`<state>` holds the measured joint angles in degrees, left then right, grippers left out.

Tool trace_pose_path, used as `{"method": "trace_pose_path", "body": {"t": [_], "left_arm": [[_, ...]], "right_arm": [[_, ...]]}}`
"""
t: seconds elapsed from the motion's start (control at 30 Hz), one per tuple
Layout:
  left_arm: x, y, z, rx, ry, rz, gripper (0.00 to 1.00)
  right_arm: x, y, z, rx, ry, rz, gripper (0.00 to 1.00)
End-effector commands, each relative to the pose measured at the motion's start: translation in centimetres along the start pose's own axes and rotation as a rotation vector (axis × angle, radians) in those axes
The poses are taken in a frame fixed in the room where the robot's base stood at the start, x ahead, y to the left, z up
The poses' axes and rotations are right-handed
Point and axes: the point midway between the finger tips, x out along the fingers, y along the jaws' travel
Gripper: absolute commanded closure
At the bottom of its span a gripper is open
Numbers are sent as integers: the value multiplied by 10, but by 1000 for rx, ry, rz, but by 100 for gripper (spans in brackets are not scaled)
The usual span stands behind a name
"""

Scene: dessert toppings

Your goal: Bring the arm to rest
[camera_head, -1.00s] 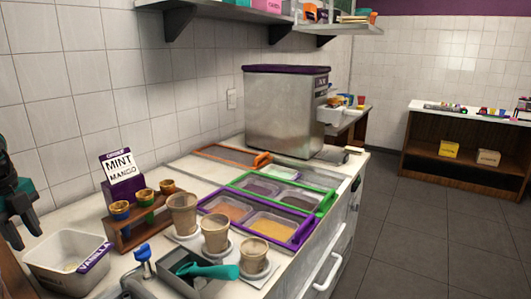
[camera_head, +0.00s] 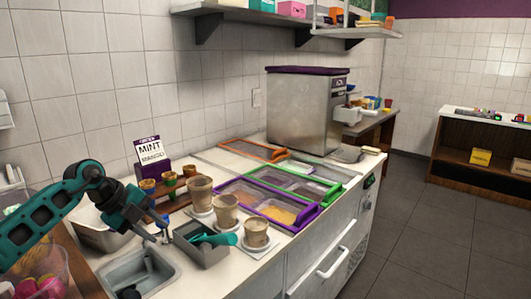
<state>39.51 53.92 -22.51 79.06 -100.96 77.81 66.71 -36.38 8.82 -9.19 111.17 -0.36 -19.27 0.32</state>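My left arm, teal and dark grey, comes in from the left edge in the head view. The arm and gripper hide part of the tub. My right gripper is not in view.
Close right of the gripper are a wooden cone holder (camera_head: 171,201), several cups with one at the front (camera_head: 256,233), and a grey bin (camera_head: 201,248) with a teal scoop. Topping trays with purple (camera_head: 309,217) and green frames lie beyond. The floor at right is clear.

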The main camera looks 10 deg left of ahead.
Motion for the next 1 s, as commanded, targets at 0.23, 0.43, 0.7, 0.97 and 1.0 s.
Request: {"method": "trace_pose_path", "body": {"t": [0.23,0.43,0.7,0.97,1.0], "left_arm": [[49,-68,-116,84,247,-531,66],[38,-98,-170,-80,320,-925,66],[17,-75,-167,-615,186,-1260,66],[44,29,-153,-1237,-125,-1121,66],[50,50,-156,-1324,-174,-1056,66]], "right_arm": [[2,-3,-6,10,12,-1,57],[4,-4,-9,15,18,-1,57],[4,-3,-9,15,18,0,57],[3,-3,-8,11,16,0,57],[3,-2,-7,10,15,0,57]]}}
